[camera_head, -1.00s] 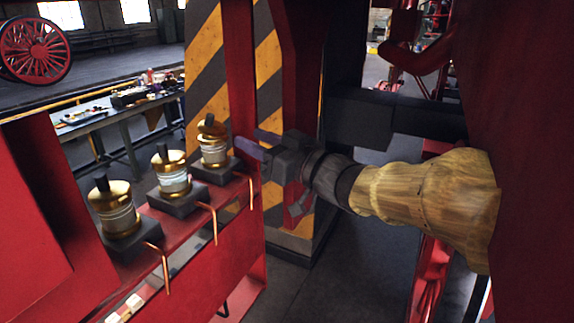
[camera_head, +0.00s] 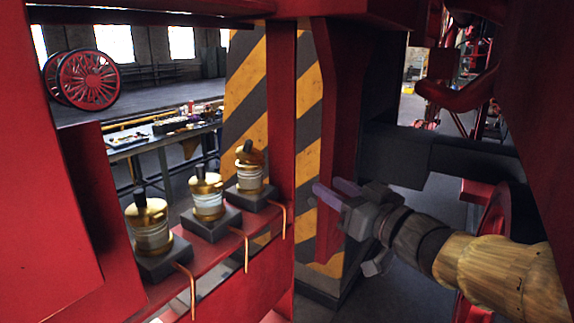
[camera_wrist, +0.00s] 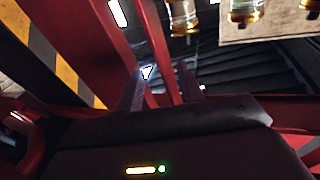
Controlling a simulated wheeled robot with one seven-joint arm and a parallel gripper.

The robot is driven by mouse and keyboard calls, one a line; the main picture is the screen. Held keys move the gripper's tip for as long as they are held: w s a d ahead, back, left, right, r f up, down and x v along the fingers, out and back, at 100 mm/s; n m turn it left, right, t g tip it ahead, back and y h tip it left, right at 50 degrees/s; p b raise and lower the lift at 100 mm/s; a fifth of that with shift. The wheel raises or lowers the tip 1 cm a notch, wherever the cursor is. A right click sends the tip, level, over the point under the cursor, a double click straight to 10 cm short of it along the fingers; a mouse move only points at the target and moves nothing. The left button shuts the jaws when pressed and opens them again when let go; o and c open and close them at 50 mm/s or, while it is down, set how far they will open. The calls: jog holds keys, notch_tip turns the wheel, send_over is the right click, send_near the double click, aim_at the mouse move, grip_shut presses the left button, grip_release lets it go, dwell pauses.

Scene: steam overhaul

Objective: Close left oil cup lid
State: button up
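Three brass-and-glass oil cups stand in a row on dark blocks on a red ledge in the head view: a near left one (camera_head: 151,231), a middle one (camera_head: 207,198) and a far right one (camera_head: 249,178). The far right cup's lid (camera_head: 250,154) looks raised and tilted; the other two look capped. My gripper (camera_head: 334,191) is to the right of the far right cup, clear of it, with its fingers apart and nothing between them. In the wrist view the gripper (camera_wrist: 162,95) also shows open, with the cups' glass (camera_wrist: 183,14) cut off at the top edge.
A red upright post (camera_head: 281,100) and a yellow-black striped panel (camera_head: 245,90) stand behind the cups. Copper pipes (camera_head: 246,252) hang from the blocks. Red frame parts close in at left and right. A cluttered workbench (camera_head: 165,140) is farther back.

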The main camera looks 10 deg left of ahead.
jog(key=w+d+f+m+h+b, duration=0.1)
jog(key=d+f+m+h, duration=0.3)
jog(key=d+f+h, duration=0.45)
jog(key=w+d+f+m+h+b, duration=0.1)
jog(key=w+d+f+m+h, duration=0.25)
jog(key=f, duration=0.75)
jog(key=s+d+f+m+g+h+b, duration=0.1)
jog(key=s+f+g, duration=0.3)
jog(key=s+f, duration=0.4)
jog(key=s+d+f+g+h+b, duration=0.1)
jog(key=s+d+f+g, duration=0.3)
jog(key=s+f, duration=0.5)
jog(key=shift+s+d+m+g+h, duration=0.15)
jog(key=shift+s+m+g+h, duration=0.2)
jog(key=shift+s+g, duration=0.35)
jog(key=shift+w+d, duration=0.1)
jog(key=shift+w, duration=0.1)
